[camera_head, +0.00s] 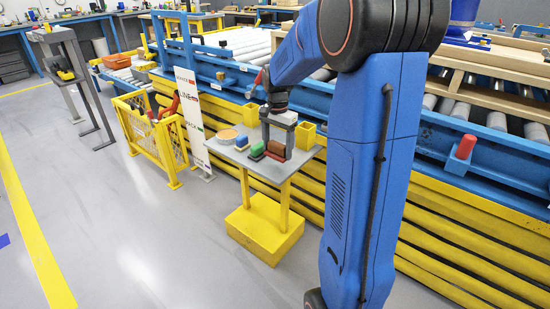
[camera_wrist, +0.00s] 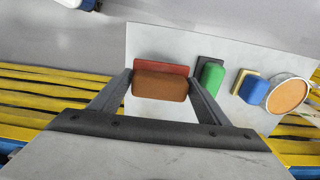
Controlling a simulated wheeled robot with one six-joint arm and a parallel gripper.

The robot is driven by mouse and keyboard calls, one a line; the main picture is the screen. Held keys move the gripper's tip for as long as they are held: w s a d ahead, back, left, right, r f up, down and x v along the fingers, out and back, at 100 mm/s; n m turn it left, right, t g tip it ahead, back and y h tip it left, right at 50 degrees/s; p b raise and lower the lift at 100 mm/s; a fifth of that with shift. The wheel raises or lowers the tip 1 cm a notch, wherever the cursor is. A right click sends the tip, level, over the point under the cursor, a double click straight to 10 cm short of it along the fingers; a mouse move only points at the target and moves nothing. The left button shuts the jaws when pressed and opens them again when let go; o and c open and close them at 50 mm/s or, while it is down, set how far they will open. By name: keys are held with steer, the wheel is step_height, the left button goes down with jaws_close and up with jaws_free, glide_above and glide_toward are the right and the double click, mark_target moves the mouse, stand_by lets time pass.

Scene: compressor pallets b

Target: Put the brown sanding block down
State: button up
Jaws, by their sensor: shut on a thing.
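The brown sanding block (camera_head: 277,149) is between the fingers of my gripper (camera_head: 278,153), over the right part of a small grey-topped table (camera_head: 240,158). In the wrist view the brown block (camera_wrist: 160,87) has a red layer along its far side, and my gripper's (camera_wrist: 160,93) two grey fingers close on its ends. The block is at or just above the tabletop; I cannot tell whether it touches. A green block (camera_wrist: 212,76) on a dark pad lies close to the right finger in the wrist view.
A blue block (camera_wrist: 253,89) on a yellow pad and a round dish with an orange top (camera_wrist: 287,95) stand beyond the green block. Two yellow bins (camera_head: 251,114) (camera_head: 305,135) stand at the table's back. Blue roller conveyors (camera_head: 345,92) run behind.

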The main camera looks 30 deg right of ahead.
mark_target(277, 156)
steer(key=shift+f, duration=2)
steer(key=shift+f, duration=0.1)
steer(key=o, duration=1.2)
